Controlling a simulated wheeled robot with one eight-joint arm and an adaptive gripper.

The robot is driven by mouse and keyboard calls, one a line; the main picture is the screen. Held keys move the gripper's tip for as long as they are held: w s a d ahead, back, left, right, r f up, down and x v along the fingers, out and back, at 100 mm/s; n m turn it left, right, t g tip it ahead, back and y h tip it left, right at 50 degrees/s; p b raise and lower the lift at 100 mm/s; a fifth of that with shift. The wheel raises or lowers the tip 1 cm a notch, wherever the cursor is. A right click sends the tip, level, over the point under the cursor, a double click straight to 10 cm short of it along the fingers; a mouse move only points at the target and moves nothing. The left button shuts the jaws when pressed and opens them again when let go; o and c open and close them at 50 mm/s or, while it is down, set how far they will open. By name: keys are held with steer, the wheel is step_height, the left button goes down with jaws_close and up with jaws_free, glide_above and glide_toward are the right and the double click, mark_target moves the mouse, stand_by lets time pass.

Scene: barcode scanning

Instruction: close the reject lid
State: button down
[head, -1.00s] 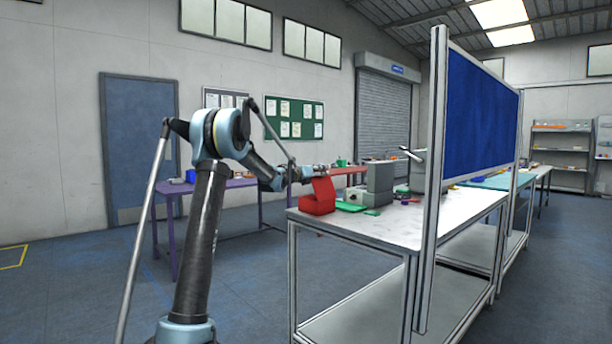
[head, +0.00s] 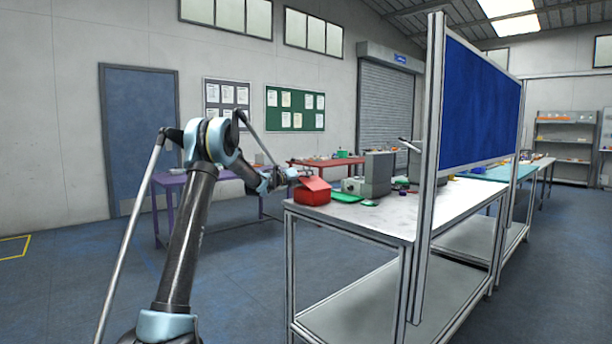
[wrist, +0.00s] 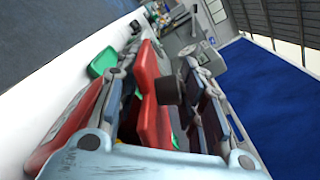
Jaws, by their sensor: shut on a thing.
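The red reject box (head: 311,197) sits at the near left corner of the metal workbench. Its red lid (head: 317,184) is tilted low over the box, with its near edge raised. My gripper (head: 291,174) is at the lid's left side and shut on it. In the wrist view the red lid (wrist: 147,100) runs between the dark fingers of my gripper (wrist: 165,95). The red box body (wrist: 72,132) shows to the left there. The hinge and much of the box opening are hidden.
A green flat piece (head: 345,197) lies right of the box on the workbench (head: 400,222). A grey machine (head: 377,175) stands behind it. A metal post (head: 429,170) with a blue panel (head: 482,108) rises at the right. A purple table (head: 205,181) stands behind my arm.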

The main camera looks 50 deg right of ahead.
steer(key=shift+w+f, duration=0.2)
steer(key=shift+f, duration=0.15)
stand_by(0.3)
steer(key=c, duration=1.5)
jaws_free()
steer(key=a, duration=0.8)
steer(key=w+a, duration=0.1)
steer(key=a, duration=0.3)
steer(key=shift+w, duration=0.1)
